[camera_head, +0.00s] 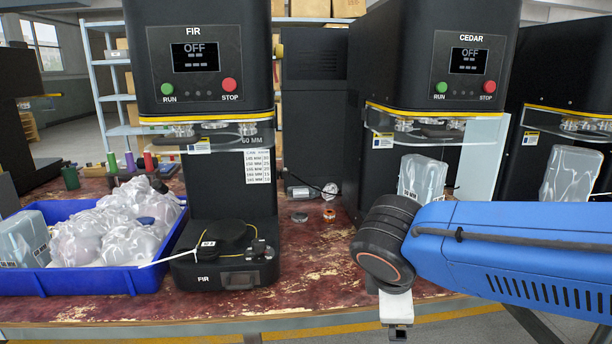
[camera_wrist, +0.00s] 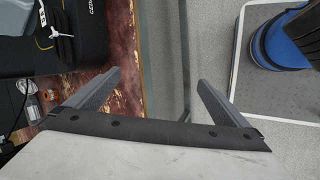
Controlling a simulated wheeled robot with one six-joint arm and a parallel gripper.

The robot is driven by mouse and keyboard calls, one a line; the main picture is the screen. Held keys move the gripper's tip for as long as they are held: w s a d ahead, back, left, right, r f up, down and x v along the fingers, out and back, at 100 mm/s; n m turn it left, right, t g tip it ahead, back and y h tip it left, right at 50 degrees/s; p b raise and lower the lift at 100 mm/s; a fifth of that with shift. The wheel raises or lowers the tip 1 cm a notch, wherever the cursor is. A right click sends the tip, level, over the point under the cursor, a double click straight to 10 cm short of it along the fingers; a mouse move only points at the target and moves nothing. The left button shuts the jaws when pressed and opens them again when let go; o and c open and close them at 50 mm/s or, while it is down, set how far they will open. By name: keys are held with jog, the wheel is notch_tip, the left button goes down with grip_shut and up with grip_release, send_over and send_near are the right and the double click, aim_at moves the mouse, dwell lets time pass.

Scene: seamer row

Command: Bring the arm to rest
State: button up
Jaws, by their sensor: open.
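My blue arm (camera_head: 510,250) reaches in from the right in the camera_head view, in front of the red worn bench. Its dark wrist joint (camera_head: 385,242) is near the front edge, with a pale end part hanging below it. In the wrist view my gripper (camera_wrist: 158,80) has two dark fingers spread wide apart. Nothing is between them. The fingers are over the bench edge, with the floor beyond. My fingertips are not clear in the camera_head view.
The FIR machine (camera_head: 200,90) and CEDAR machine (camera_head: 462,70) stand on the bench (camera_head: 320,275); both displays read OFF. A blue tray (camera_head: 80,280) with clear wrapped bags is at left. A clear bag (camera_head: 422,178) stands behind my arm. Grey floor lies beyond the bench's front edge.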

jog(key=s+d+f+m+y, duration=0.3)
jog(key=s+d+m, duration=0.5)
jog(key=d+m, duration=0.4)
jog(key=f+m, duration=0.1)
jog(key=m, duration=0.3)
jog(key=shift+s, duration=0.15)
